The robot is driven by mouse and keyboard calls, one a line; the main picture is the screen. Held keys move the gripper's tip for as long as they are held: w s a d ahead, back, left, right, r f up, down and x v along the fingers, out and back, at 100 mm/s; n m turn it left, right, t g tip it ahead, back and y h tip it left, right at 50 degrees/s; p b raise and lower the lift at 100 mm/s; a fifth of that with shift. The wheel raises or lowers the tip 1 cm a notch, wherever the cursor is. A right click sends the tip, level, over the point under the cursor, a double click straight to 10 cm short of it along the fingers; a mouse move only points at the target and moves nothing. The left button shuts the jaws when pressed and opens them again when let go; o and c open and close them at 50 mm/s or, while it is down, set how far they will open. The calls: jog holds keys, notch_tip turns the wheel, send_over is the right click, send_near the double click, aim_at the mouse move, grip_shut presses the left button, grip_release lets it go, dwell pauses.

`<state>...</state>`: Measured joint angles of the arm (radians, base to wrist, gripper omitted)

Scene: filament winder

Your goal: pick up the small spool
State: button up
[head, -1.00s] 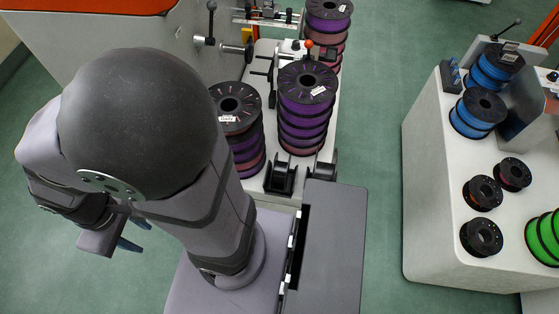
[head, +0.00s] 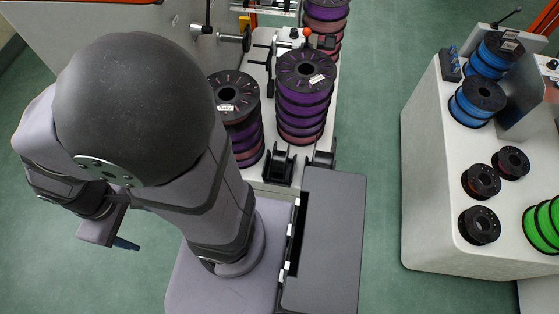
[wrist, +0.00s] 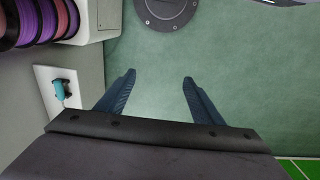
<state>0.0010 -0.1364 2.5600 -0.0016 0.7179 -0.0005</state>
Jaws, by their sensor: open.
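Several small black spools stand on the right white table: one nearest the front (head: 479,225), one behind it (head: 481,181) and one to the right (head: 511,163). I cannot tell which of them the task means. In the head view my gripper (head: 126,243) hangs over the floor at the left, far from these spools. In the wrist view my gripper (wrist: 157,82) is open and empty, its two blue fingers apart above the green floor. The small spools do not show in the wrist view.
Tall stacks of purple and red spools (head: 304,105) stand on the middle white bench. Blue spools (head: 478,100) and green spools (head: 543,222) share the right table (head: 432,190). Green floor (head: 382,130) lies clear between the benches. A wall plate with a teal plug (wrist: 62,88) shows in the wrist view.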

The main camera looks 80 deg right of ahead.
jog(key=w+d+f+m+b, duration=0.1)
jog(key=d+f+m+b, duration=0.45)
jog(key=d, duration=0.55)
jog(key=m+h+b, duration=0.3)
jog(key=m+b, duration=0.8)
jog(key=m, duration=0.2)
send_over(280, 155)
jog(key=a, duration=0.2)
jog(key=shift+n, duration=0.25)
notch_tip(280, 155, down, 17)
jog(key=shift+s+r, duration=0.1)
jog(key=shift+r, duration=0.05)
jog(key=shift+s+d, duration=0.1)
jog(key=shift+b+x, duration=1.4)
jog(key=shift+x, duration=2.3)
jog(key=shift+w+d, duration=0.2)
